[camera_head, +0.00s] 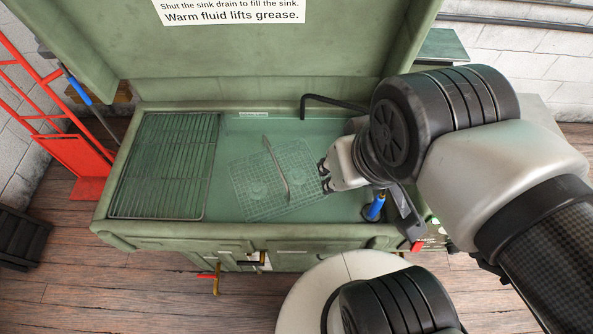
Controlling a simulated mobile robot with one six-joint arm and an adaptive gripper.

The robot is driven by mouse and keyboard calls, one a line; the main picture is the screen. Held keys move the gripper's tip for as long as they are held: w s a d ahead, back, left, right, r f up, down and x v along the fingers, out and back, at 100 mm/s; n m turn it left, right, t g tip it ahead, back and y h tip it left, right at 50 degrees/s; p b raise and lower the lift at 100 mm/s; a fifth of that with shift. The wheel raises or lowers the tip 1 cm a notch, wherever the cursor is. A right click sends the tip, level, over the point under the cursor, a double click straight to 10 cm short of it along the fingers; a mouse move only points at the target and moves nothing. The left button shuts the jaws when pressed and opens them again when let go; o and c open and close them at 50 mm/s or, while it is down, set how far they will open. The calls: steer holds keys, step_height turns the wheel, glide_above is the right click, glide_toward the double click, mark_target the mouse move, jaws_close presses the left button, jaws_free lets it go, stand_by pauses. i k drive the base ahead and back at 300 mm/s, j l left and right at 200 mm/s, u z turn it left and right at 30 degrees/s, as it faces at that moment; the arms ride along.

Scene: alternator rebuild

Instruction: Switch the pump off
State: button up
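A small box with a green part and a red part (418,246) shows at the right front corner of the green parts washer (170,236). It is partly hidden by my arm, and I cannot read its label or tell its switch position. My gripper (324,176) is over the right part of the sink, left of and behind that box. Its two dark fingertips point left and look apart, with nothing seen between them. A black bent spout (335,102) is at the back of the sink.
A wire rack (165,165) covers the sink's left side. A wire basket (255,190) with a thin long piece sits mid-sink. A blue-handled tool (376,208) stands at the right front. The raised lid (250,50) stands behind. A red hand truck (75,160) is left.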

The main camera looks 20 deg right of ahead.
mark_target(416, 246)
steer(key=k+z, duration=0.15)
steer(key=z, duration=0.35)
steer(key=k+l+z, duration=0.1)
steer(key=z, duration=0.4)
steer(key=l+z, duration=0.2)
steer(key=z, duration=0.3)
steer(key=k, duration=0.05)
